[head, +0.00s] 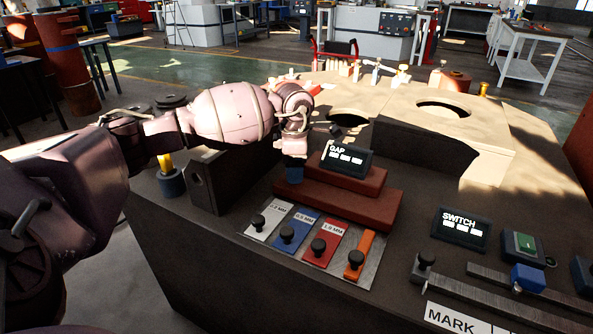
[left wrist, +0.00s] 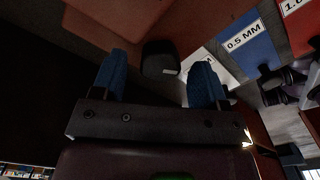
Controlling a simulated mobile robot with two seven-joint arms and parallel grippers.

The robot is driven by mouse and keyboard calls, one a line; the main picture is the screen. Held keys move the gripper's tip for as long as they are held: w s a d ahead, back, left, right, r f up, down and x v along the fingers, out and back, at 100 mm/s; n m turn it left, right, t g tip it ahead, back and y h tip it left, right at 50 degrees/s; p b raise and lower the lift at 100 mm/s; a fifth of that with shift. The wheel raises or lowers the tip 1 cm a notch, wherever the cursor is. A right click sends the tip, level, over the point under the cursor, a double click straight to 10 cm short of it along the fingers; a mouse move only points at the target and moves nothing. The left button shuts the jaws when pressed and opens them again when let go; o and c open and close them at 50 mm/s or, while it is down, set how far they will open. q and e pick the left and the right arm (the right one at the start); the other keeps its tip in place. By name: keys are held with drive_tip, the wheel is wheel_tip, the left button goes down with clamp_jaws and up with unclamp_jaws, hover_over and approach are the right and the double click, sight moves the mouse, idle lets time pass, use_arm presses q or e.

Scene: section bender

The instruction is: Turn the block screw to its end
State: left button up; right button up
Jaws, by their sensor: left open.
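A stepped red block (head: 345,200) sits on the dark machine bed, with a GAP display (head: 346,160) on it. My left gripper (head: 294,174) points down at the left end of this block, its blue fingertips low beside the red steps. In the left wrist view the left gripper (left wrist: 160,80) is open, its two blue fingers wide apart. A black knob (left wrist: 160,58) shows between and beyond the fingers, against the red block (left wrist: 120,20); it appears not gripped. I cannot tell for certain that it is the block screw. My right gripper is out of view.
White, blue and red gauge strips with black knobs (head: 290,234) and an orange strip (head: 360,254) lie in front of the block. A SWITCH display (head: 461,228) and green button (head: 525,242) are at the right. A dark upright bracket (head: 206,185) stands left of the gripper.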

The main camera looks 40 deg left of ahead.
use_arm(q)
drive_tip(key=shift+f, duration=0.35)
drive_tip(key=c, duration=0.9)
